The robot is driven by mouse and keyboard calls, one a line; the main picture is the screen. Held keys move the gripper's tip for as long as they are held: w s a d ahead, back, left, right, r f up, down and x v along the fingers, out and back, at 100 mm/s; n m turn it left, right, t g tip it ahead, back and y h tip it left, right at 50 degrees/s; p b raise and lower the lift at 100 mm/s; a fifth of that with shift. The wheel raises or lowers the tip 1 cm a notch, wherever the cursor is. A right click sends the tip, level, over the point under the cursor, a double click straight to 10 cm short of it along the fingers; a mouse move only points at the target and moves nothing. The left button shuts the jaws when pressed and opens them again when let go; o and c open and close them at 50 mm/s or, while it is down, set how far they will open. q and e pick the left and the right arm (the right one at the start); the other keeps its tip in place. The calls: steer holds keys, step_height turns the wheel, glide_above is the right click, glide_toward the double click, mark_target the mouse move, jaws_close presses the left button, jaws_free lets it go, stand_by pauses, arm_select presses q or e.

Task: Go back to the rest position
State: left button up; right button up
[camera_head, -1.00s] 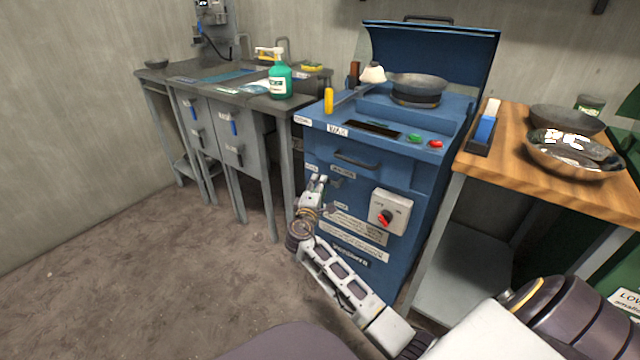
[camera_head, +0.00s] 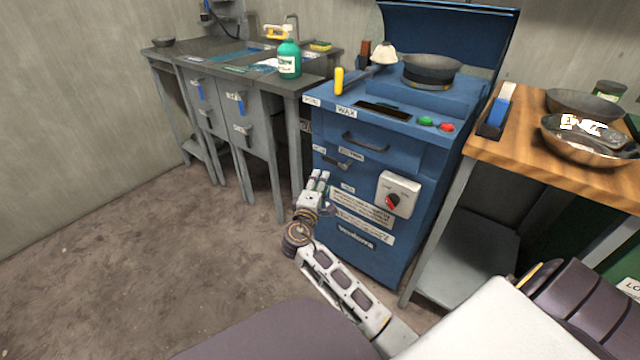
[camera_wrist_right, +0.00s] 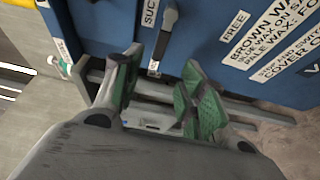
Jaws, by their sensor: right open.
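The machine's labelled blue front (camera_wrist_right: 215,35) lies beyond the fingers. I cannot tell the exact gap to it. My left gripper is not in view.
A wooden-topped table (camera_head: 560,168) with bowls (camera_head: 588,140) stands at right. A dark bowl (camera_head: 432,68) sits on the machine. The floor (camera_head: 130,250) at left is clear.

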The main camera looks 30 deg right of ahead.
stand_by(0.3)
